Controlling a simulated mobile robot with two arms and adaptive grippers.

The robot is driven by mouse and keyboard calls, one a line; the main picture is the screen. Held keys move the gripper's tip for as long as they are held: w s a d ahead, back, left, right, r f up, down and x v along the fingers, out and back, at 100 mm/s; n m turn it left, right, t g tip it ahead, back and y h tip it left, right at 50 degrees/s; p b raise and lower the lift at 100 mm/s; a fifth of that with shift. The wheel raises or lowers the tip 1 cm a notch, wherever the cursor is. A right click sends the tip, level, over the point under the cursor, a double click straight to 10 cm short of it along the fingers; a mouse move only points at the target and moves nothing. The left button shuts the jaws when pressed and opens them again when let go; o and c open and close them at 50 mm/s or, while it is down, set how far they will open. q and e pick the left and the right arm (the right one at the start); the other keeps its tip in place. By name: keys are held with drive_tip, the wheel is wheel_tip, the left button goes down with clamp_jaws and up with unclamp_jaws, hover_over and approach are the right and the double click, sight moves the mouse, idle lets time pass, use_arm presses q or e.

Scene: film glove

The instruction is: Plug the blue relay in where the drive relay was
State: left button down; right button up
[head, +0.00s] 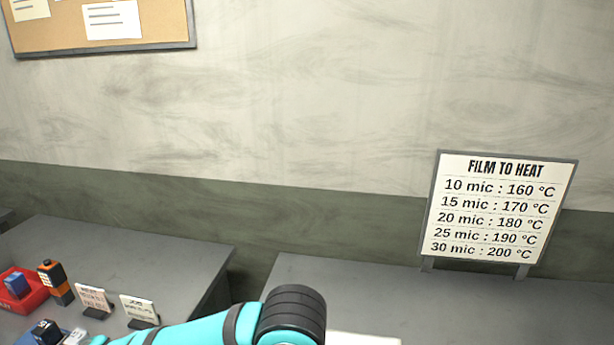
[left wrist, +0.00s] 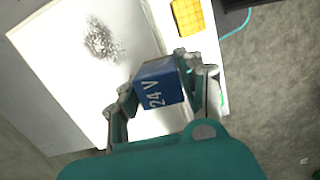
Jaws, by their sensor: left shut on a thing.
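In the left wrist view my left gripper (left wrist: 168,92) is shut on the blue relay (left wrist: 158,88), a small blue block with "24 V" in white on its face. The relay is between the two fingers, tilted in the picture. Below it is a white surface (left wrist: 60,55) with a dark speckled patch; I cannot tell how far below. I see no relay socket clearly in either view. In the head view neither gripper shows.
The head view shows a red tray (head: 35,295) with a blue block (head: 16,281), an orange-and-black device (head: 55,282), and two small cards (head: 93,299) on the left table. A film-heat sign (head: 497,208) stands right. A yellow block (left wrist: 188,15) is near the relay in the wrist view.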

use_arm(q)
drive_tip(key=w+a+m, duration=0.1)
drive_tip(key=a+m, duration=0.1)
drive_tip(key=a, duration=0.1)
drive_tip(key=w+a+f+m, duration=0.1)
drive_tip(key=a+m, duration=0.2)
drive_tip(key=a, duration=0.1)
drive_tip(key=w+a+f+m, duration=0.1)
drive_tip(key=a+m, duration=0.1)
drive_tip(key=a, duration=0.1)
drive_tip(key=shift+a+g+y, duration=0.15)
drive_tip(key=shift+g+y, duration=0.15)
drive_tip(key=shift+y, duration=0.1)
drive_tip(key=a+m, duration=0.8)
drive_tip(key=a, duration=0.1)
drive_tip(key=shift+w+a+g, duration=0.3)
drive_tip(key=shift+a, duration=0.1)
drive_tip(key=shift+f, duration=0.1)
